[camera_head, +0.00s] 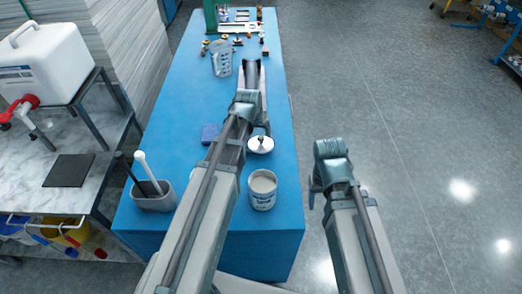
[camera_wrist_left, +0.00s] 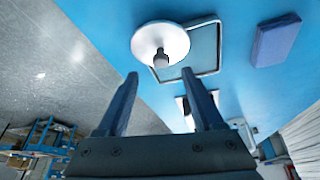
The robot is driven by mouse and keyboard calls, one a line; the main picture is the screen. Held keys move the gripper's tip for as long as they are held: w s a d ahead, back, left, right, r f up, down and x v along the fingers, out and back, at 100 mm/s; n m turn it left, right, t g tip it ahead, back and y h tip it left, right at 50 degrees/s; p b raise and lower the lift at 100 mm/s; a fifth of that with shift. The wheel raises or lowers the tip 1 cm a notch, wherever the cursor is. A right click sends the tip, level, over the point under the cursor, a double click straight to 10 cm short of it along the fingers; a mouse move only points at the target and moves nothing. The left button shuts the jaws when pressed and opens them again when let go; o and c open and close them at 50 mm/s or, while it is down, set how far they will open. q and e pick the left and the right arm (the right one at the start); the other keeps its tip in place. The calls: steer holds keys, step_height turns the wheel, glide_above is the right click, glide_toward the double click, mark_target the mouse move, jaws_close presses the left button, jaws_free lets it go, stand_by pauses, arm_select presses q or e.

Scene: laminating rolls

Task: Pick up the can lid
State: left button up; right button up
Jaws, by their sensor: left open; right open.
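The can lid (camera_head: 260,145) is a white disc with a dark knob on top, on the blue table beside my left forearm. In the left wrist view the lid (camera_wrist_left: 150,40) sits over one edge of a dark, light-rimmed rectangular pad (camera_wrist_left: 200,48). My left gripper (camera_head: 252,66) is open and empty, farther up the table than the lid; in the left wrist view its fingers (camera_wrist_left: 160,74) are apart, with the lid beyond the tips. The white labelled can (camera_head: 262,188) stands nearer, below the lid. My right gripper (camera_head: 316,185) is open, off the table's right side, its fingers mostly hidden.
A blue block (camera_head: 210,133) lies left of my left forearm; it also shows in the left wrist view (camera_wrist_left: 276,40). A grey holder (camera_head: 153,198) with upright tools stands at the near left. A clear jug (camera_head: 221,60) and several small items stand farther back.

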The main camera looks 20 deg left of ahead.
mark_target(261, 137)
arm_select(q)
steer(key=shift+w+f, duration=0.1)
steer(key=shift+f, duration=0.15)
steer(key=b+x, duration=0.4)
steer(key=x, duration=0.1)
steer(key=shift+a+b, duration=0.15)
steer(key=shift+b, duration=0.25)
jaws_close()
